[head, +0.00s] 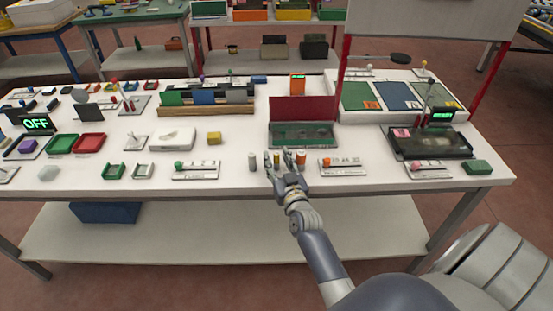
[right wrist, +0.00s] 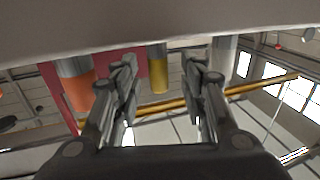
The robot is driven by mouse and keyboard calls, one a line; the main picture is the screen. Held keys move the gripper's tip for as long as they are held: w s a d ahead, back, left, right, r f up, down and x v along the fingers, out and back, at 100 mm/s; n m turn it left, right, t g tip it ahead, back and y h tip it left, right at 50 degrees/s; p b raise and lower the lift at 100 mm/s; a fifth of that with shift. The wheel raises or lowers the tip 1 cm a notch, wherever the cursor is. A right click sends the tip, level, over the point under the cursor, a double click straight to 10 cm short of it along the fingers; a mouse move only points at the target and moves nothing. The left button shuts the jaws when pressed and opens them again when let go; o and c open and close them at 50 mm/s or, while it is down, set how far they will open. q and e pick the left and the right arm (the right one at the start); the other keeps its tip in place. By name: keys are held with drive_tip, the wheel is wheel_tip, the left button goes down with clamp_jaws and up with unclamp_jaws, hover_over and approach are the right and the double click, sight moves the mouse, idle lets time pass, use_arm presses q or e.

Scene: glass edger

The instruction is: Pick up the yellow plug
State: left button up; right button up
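The yellow plug (right wrist: 158,70) shows in the right wrist view between my right gripper's two fingers and beyond their tips; it looks small, and a gap is seen on both sides. In the head view the yellow plug (head: 276,158) stands on the white table, partly hidden by the fingers. My right gripper (head: 279,167) is open and empty at the table's front edge, pointing at the plug; its fingers are spread in the wrist view (right wrist: 160,80). My left gripper is not in view.
A grey plug (head: 252,161) stands left of the gripper and an orange plug (head: 301,158) right of it, both close. Behind is a green tray with a red upright panel (head: 304,108). A white slider panel (head: 196,170) lies to the left, a labelled plate (head: 343,167) to the right.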

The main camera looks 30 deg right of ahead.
drive_tip(key=shift+x, duration=0.9)
drive_tip(key=shift+d+f, duration=0.1)
drive_tip(key=shift+s, duration=0.1)
clamp_jaws()
